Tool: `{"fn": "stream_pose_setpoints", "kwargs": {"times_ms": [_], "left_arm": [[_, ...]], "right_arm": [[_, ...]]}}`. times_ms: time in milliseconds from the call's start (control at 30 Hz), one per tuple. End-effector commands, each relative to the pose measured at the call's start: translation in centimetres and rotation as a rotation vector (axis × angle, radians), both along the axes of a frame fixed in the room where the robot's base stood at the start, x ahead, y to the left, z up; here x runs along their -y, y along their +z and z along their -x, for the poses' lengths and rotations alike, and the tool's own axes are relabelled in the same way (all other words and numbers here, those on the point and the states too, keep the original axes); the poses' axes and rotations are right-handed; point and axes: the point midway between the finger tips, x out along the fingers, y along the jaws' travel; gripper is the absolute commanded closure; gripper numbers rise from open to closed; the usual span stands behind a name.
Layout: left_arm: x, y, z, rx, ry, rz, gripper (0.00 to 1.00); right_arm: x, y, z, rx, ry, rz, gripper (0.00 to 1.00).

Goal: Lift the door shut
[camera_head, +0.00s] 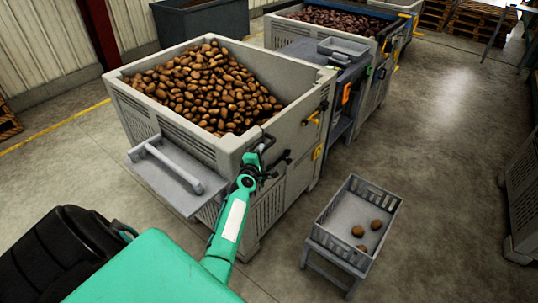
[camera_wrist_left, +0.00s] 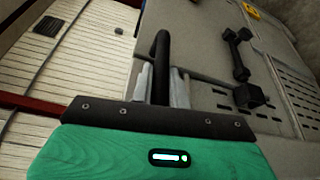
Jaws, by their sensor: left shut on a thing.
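A large grey bin (camera_head: 150,105) full of potatoes (camera_head: 205,85) stands at the centre left of the head view. A grey panel (camera_head: 175,178) with a pale bar handle (camera_head: 170,165) juts out nearly flat from its front left side. I cannot tell for sure whether this panel is the door. My left gripper (camera_head: 268,152) is at the bin's near right corner. In the left wrist view its fingers (camera_wrist_left: 161,86) are shut on a curved black handle (camera_wrist_left: 162,45) by a grey panel (camera_wrist_left: 200,60). My right gripper is not in view.
A low grey crate (camera_head: 330,235) with a few potatoes stands on a stand to the right. A second full bin (camera_head: 290,33) and a grey tray (camera_head: 343,48) are behind. A second black handle (camera_wrist_left: 237,55) shows in the wrist view.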

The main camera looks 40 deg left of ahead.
Motion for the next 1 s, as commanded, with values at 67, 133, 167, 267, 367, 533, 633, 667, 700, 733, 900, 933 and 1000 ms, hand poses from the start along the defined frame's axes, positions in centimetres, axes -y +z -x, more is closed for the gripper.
{"fn": "stream_pose_setpoints", "kwargs": {"times_ms": [67, 133, 167, 267, 367, 533, 633, 667, 700, 733, 900, 933, 1000], "left_arm": [[-0.53, 0.32, -0.07, 0.001, 0.001, 0.015, 1.00], [-0.80, 0.29, -0.08, 0.001, 0.000, 0.024, 1.00], [-0.89, 0.28, -0.08, 0.001, 0.000, 0.026, 1.00], [-1.10, 0.30, -0.07, 0.002, 0.001, 0.030, 1.00], [-1.19, 0.32, -0.07, 0.002, 0.003, 0.030, 1.00], [-1.29, 0.41, -0.06, 0.003, 0.004, 0.027, 1.00], [-1.35, 0.43, -0.04, 0.003, 0.005, 0.026, 0.72], [-1.34, 0.42, -0.04, 0.003, 0.005, 0.027, 0.66], [-1.30, 0.37, -0.04, 0.002, 0.004, 0.028, 0.62], [-1.25, 0.33, -0.04, 0.001, 0.003, 0.028, 0.62], [-1.08, 0.20, -0.04, 0.000, 0.001, 0.030, 0.62], [-1.06, 0.18, -0.04, 0.000, 0.001, 0.031, 0.62], [-0.97, 0.14, 0.09, 0.000, 0.000, 0.031, 0.62]], "right_arm": [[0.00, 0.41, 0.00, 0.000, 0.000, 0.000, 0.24], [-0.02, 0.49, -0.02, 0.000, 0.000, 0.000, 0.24], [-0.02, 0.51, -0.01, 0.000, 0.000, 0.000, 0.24], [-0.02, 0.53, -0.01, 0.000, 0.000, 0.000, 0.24], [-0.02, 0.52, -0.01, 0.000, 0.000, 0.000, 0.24], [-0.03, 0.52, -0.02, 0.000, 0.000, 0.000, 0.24], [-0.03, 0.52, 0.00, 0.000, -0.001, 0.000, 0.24], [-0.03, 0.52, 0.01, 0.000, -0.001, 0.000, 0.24], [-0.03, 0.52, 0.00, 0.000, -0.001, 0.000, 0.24], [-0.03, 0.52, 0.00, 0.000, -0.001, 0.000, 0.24], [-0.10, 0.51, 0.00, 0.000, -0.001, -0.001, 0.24], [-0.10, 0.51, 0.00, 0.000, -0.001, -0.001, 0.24], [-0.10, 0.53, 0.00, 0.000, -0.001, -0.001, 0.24]]}}
